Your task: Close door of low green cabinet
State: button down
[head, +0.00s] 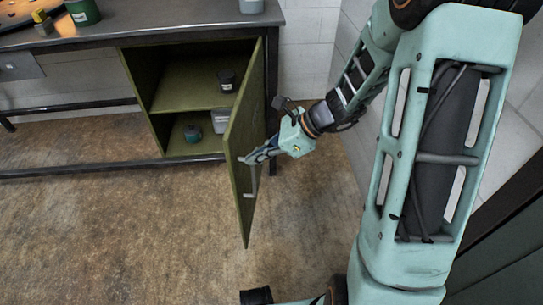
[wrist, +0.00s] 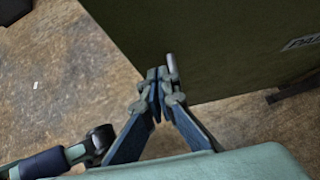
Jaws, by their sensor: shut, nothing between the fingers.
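The low green cabinet (head: 166,144) is built under the workbench, and its door (head: 250,130) stands wide open, swung out toward me. In the wrist view the door (wrist: 220,45) is a large dark green panel filling the upper right. A grey bar handle (head: 254,182) is on the door's outer face near its free edge. My gripper (head: 250,158) is on the right, outer side of the door, close to the handle. In the wrist view my gripper's fingertips (wrist: 160,76) are together and empty by the door's edge. I cannot tell whether they touch the door or the handle.
Inside the cabinet are a dark cup (head: 226,80), a green container (head: 193,134) and a grey box (head: 210,132). The workbench (head: 170,29) holds a green can (head: 83,11). Floor (head: 130,235) in front is clear. A white wall (head: 338,130) stands behind my arm.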

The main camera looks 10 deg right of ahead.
jog(key=shift+w+a, duration=0.25)
jog(key=shift+a, duration=0.8)
jog(key=shift+a, duration=0.1)
